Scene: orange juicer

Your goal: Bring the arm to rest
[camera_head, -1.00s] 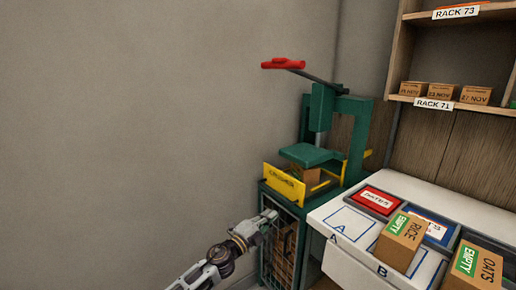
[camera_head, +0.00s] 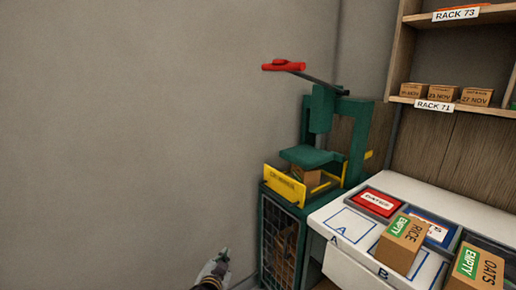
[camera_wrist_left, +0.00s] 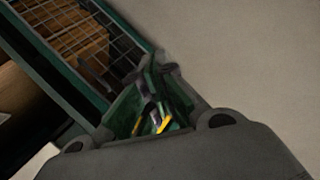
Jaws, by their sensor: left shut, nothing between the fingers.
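My left gripper (camera_head: 224,254) is low in the head view, left of the green press stand, with its fingers shut and nothing between them. In the left wrist view its fingertips (camera_wrist_left: 158,62) are close together near the middle, beside a wire-mesh cage. The rest of my left arm is mostly below the picture edge. My right gripper is not in view.
A green crusher press (camera_head: 320,120) with a red handle (camera_head: 284,65) stands on a mesh cage (camera_head: 280,245). A white table (camera_head: 335,255) to its right bears a RICE box (camera_head: 400,243) and an OATS box (camera_head: 474,270). The left wall area is clear.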

